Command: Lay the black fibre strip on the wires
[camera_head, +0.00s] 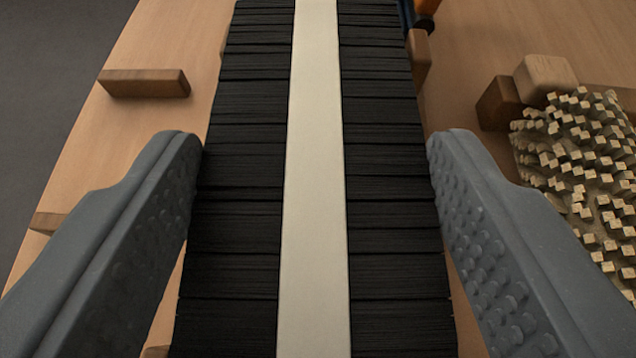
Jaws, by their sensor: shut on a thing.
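The black fibre strip (243,180) fills the middle of the view, running from the bottom edge to the top. It is made of dark fibre bundles side by side, with a pale band (316,180) along its centre. My gripper (315,150) has one grey, studded finger on each side of the strip. The finger tips lie at the strip's left and right edges, and the strip is held between them. The wires cannot be made out; whatever lies under the strip is hidden.
A wooden table (500,40) lies below, with its edge at the left. A wooden block (145,83) lies left of the strip. At the right are wooden blocks (545,75) and a cluster of pale square pegs (580,150).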

